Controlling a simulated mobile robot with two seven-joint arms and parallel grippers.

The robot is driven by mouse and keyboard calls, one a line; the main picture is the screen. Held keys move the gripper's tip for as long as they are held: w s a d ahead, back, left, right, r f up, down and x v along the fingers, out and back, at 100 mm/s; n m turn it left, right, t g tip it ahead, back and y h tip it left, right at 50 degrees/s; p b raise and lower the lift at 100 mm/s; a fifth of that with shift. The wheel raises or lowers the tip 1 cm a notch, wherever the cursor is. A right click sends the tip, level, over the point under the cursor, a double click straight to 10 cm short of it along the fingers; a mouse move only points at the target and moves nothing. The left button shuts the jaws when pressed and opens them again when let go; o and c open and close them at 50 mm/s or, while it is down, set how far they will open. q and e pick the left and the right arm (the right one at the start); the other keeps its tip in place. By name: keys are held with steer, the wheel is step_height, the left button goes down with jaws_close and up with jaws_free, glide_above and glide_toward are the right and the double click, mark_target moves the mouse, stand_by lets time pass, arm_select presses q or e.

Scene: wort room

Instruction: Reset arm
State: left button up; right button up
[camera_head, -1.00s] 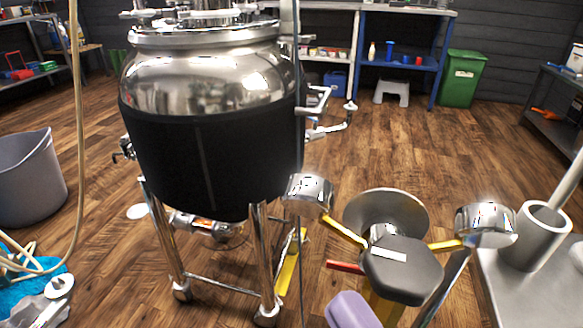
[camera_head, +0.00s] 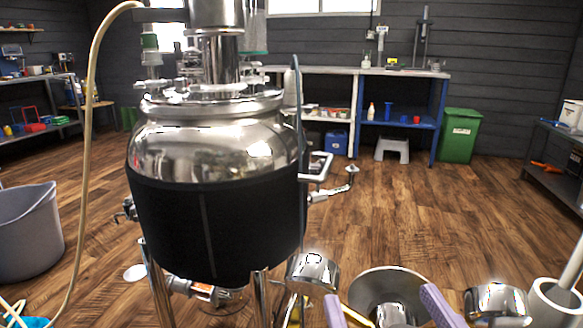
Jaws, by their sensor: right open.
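My left gripper is out of view. Just beyond the right fingers is a round metal dish (camera_head: 365,288), partly covered by them. A shiny chrome cylinder (camera_head: 313,273) is left of the fingers and another chrome cylinder (camera_head: 497,301) is to the right.
A large steel kettle with a black jacket (camera_head: 215,230) stands left of centre on legs. A grey tub (camera_head: 28,235) is at far left. A white cup-like holder (camera_head: 556,303) is at lower right. Open wooden floor (camera_head: 430,210) lies ahead toward the green bin (camera_head: 460,136).

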steer(key=shift+s+f+n+y, duration=0.1)
steer(key=shift+s+n+y, duration=0.05)
steer(key=shift+n+y, duration=0.8)
steer(key=shift+a+r+g+y, duration=0.2)
steer(key=shift+a+g+y, duration=0.1)
steer(key=shift+y, duration=0.35)
steer(key=shift+d+m+h, duration=0.25)
steer(key=shift+m+h, duration=0.4)
steer(key=shift+h, duration=0.55)
steer(key=shift+f+m+h, duration=0.1)
steer(key=shift+m+h, duration=0.2)
steer(key=shift+h, duration=0.1)
steer(key=shift+d, duration=0.1)
